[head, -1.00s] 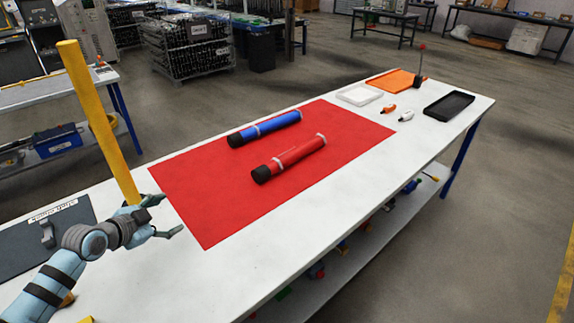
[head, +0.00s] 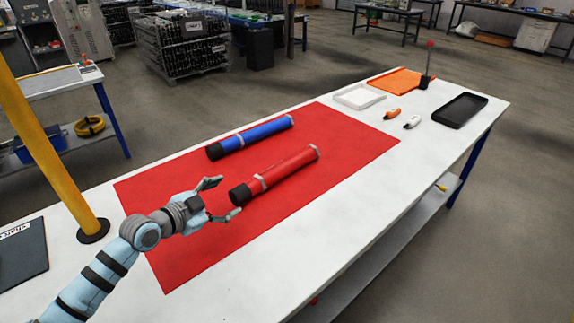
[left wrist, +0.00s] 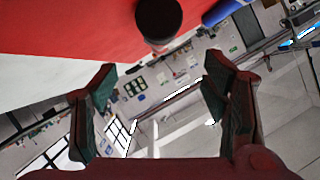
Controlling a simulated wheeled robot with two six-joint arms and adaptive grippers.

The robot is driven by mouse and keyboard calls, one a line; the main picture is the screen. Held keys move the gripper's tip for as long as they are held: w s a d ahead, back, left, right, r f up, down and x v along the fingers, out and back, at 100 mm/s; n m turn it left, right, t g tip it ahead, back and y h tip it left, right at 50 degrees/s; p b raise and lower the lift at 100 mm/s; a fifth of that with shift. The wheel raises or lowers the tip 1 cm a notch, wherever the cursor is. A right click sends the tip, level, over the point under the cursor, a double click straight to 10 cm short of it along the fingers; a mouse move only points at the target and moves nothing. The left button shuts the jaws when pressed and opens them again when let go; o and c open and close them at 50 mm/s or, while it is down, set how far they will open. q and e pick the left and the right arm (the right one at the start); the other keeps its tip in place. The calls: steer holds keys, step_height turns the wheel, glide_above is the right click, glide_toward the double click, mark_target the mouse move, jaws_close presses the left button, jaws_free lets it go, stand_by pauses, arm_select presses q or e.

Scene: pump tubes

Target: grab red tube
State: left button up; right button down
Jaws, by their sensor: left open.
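The red tube (head: 283,172) lies on the red mat (head: 360,142), its black cap (head: 240,194) toward my left gripper and silver bands near both ends. My left gripper (head: 229,198) is open and empty, close to the capped end, with its fingers spread to either side of it in the picture. In the left wrist view, the open fingers of my left gripper (left wrist: 158,88) show with nothing between them touching. A black cap (left wrist: 159,20) shows at the top, ahead of the fingertips. The blue tube (head: 252,136) lies behind the red one. My right gripper is not in view.
A yellow post (head: 45,150) stands on the table at left, beside a dark board (head: 22,255). White (head: 360,96), orange (head: 398,80) and black (head: 455,110) trays lie at the far end with two small bottles. The table's front right strip is clear.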

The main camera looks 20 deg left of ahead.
mark_target(254, 184)
arm_select(q)
steer(key=x, duration=0.2)
steer(key=b+x, duration=0.1)
steer(key=x, duration=0.1)
steer(key=b+x, duration=0.1)
steer(key=x, duration=0.2)
steer(key=shift+d+r, duration=0.1)
steer(key=shift+d, duration=0.2)
steer(key=x, duration=0.2)
steer(key=b+x, duration=0.1)
steer(key=x, duration=0.3)
steer(key=shift+w+a+b, duration=0.15)
steer(key=shift+a+b, duration=0.1)
steer(key=shift+b, duration=0.05)
steer(key=c, duration=1.3)
steer(key=shift+c, duration=1.2)
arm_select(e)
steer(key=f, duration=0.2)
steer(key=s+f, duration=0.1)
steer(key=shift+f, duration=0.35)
arm_select(q)
steer(key=shift+r, duration=0.1)
